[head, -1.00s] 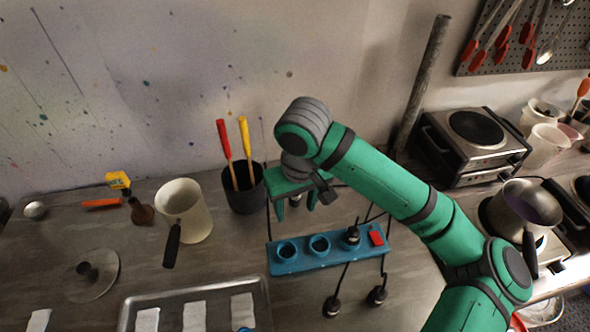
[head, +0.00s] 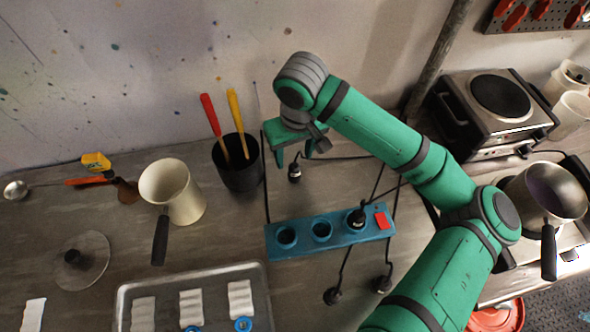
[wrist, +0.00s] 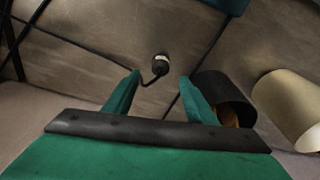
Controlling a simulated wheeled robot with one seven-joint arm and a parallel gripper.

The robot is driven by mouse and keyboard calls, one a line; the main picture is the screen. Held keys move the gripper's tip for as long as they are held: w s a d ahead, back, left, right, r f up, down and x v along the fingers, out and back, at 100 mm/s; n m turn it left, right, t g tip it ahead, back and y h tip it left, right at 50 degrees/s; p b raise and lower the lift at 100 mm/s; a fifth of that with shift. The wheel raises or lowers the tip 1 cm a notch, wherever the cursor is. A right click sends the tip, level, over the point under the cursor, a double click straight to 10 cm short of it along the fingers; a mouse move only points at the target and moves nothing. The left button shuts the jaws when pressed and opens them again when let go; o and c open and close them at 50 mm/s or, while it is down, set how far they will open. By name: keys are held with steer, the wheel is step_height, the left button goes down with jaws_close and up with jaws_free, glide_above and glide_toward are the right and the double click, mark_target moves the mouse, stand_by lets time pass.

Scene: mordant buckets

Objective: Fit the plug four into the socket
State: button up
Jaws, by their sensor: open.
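A dark plug (head: 294,172) with a pale band is behind the blue socket strip (head: 304,242). My gripper (head: 294,154) is open just above and behind it; in the wrist view the plug (wrist: 160,63) shows beyond the gap between the fingertips (wrist: 159,76), with nothing held. The strip has two empty round sockets, left (head: 286,237) and middle (head: 321,230). A black plug (head: 357,216) sits in the right one, beside the red switch (head: 382,220). Two more plugs, (head: 332,296) and (head: 382,284), are in front of the strip. I see no readable numbers.
A black pot (head: 238,170) with red and yellow handles stands close left of my gripper. A cream pot (head: 172,190), a lid (head: 83,258) and a metal tray (head: 262,300) are further left. Cords run around the strip. A hotplate (head: 497,110) is right.

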mark_target(295, 166)
steer(key=shift+f, duration=2.9)
steer(key=shift+c, duration=0.6)
steer(key=c, duration=1.1)
